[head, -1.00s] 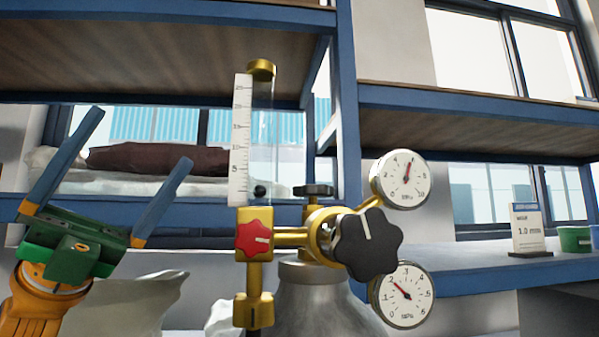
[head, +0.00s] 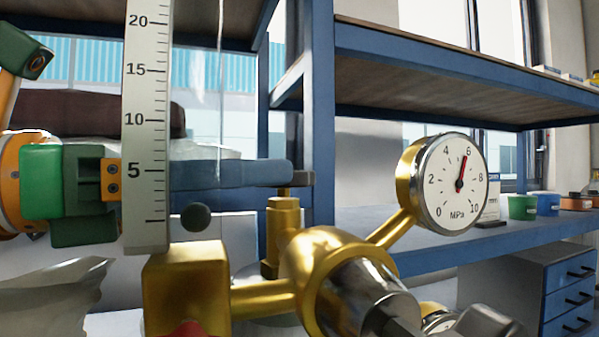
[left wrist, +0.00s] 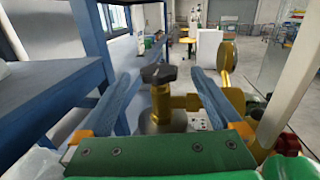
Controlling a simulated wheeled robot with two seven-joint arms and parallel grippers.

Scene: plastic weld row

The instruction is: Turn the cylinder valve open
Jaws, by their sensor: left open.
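The cylinder valve is a black knob (left wrist: 158,74) on an upright brass stem. In the left wrist view it shows between the tips of my open left gripper (left wrist: 165,71), with a gap on each side; I cannot tell how deep it sits between them. In the head view my left gripper (head: 283,174) reaches in from the left behind the flow tube, fingers level. Its blue fingertip largely covers the knob, and a dark edge shows beyond it above the brass stem (head: 283,225). My right gripper is not in view.
The white flow scale (head: 146,110) and brass regulator body (head: 325,270) stand in front of my gripper. A pressure gauge (head: 452,183) reads between 5 and 6 MPa. A blue shelf post (head: 318,120) stands behind. Green and blue cups (head: 522,207) are on the right bench.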

